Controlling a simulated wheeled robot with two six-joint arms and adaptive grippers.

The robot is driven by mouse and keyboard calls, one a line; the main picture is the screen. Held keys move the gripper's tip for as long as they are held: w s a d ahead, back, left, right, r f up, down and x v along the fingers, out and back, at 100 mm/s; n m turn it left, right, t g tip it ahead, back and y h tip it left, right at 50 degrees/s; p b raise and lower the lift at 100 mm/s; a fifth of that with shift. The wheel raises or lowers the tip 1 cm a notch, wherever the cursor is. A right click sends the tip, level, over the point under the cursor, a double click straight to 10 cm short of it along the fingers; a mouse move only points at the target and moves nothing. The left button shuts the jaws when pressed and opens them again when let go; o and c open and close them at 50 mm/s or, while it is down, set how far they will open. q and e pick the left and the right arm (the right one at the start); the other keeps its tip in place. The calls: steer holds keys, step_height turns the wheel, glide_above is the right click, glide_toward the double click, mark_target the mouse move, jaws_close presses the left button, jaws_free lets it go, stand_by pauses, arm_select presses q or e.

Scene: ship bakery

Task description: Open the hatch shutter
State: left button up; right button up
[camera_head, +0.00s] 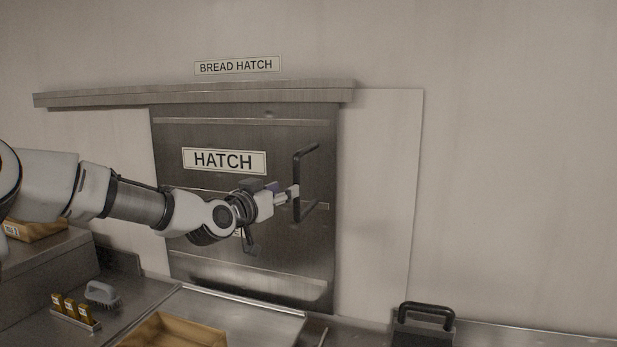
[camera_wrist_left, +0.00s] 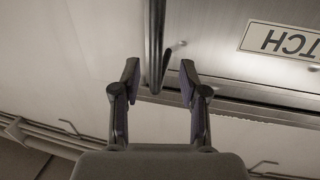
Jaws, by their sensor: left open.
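The hatch shutter (camera_head: 215,130) is a dark metal panel with a "HATCH" label, hanging under a long rail (camera_head: 190,93). A dark bar handle (camera_head: 309,152) stands upright near its right edge. My left gripper (camera_head: 294,195) is at the lower half of the handle, with its fingers pointing right. In the left wrist view, the handle (camera_wrist_left: 155,40) reaches down between the two open fingertips (camera_wrist_left: 159,80), with a gap on each side. The shutter's label (camera_wrist_left: 280,40) shows upside down there. My right gripper is not in view.
A pale panel (camera_head: 380,200) lies right of the shutter. Below are a metal counter with a wooden tray (camera_head: 175,330), a grey brush (camera_head: 102,293), several small yellow-brown items (camera_head: 70,307) and a dark handled object (camera_head: 424,325). The wall at right is clear.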

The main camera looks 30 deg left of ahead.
mark_target(295, 180)
arm_select(q)
steer(key=w+r+p, duration=0.2)
steer(key=p, duration=0.1)
steer(key=shift+w+d+r, duration=0.15)
steer(key=shift+w+d, duration=0.05)
steer(key=shift+d, duration=0.2)
steer(key=w, duration=0.1)
steer(key=w+f, duration=0.1)
steer(key=w, duration=0.2)
steer(key=shift+w+a+f+p, duration=0.2)
steer(key=shift+a+f+p, duration=0.2)
steer(key=shift+s+r, duration=0.15)
steer(key=shift+s, duration=0.15)
steer(key=shift+s+d+r, duration=0.15)
steer(key=shift+s+r, duration=0.1)
steer(key=shift+s, duration=0.15)
jaws_close()
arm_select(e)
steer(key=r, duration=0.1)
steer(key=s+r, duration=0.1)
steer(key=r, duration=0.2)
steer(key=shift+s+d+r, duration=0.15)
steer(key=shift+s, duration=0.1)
